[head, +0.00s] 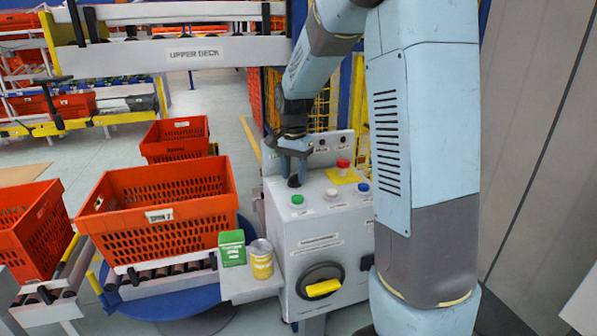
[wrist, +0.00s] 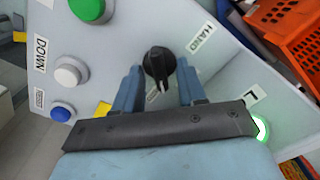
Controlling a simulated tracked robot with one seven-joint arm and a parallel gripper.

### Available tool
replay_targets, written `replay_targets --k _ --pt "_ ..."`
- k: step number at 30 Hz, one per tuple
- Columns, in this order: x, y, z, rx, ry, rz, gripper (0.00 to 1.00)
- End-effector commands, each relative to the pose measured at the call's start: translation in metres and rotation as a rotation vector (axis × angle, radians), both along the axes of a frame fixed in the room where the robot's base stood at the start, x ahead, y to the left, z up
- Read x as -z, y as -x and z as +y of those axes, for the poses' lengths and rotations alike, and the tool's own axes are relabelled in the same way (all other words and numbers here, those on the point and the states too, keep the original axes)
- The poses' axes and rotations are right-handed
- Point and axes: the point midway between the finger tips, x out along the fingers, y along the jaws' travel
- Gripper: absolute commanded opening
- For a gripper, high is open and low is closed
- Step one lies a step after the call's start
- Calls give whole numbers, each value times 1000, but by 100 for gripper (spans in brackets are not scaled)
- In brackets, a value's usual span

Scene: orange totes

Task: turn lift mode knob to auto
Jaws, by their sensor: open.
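The black selector knob (wrist: 159,60) sits on the sloped top of the grey control box (head: 320,235). In the wrist view its ridge runs roughly up and down, and a "HAND" label (wrist: 201,38) is to its upper right. My gripper (wrist: 159,72) is open, with one blue finger on each side of the knob. I cannot tell whether the fingers touch it. In the head view the knob (head: 294,181) shows small and dark below my gripper (head: 295,162). Another label beneath the knob is mostly hidden.
A green button (head: 297,199), a white button (head: 331,193), a blue button (head: 363,187) and a red button (head: 343,164) on yellow share the panel. A yellow-handled rotary switch (head: 323,288) is on the front.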

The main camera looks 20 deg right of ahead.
Motion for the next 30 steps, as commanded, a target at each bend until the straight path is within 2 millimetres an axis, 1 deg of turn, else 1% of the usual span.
replay_targets --k 4,8,11,21,25,30 --pt "-4 0 0 0 0 -1 40" --pt "-18 -1 0 0 0 -3 40" --pt "-35 -1 0 0 0 -4 40" --pt "-102 -1 0 0 0 -3 40" --pt "-120 -1 0 0 1 -2 40" --pt "-134 -1 0 0 0 -1 40"
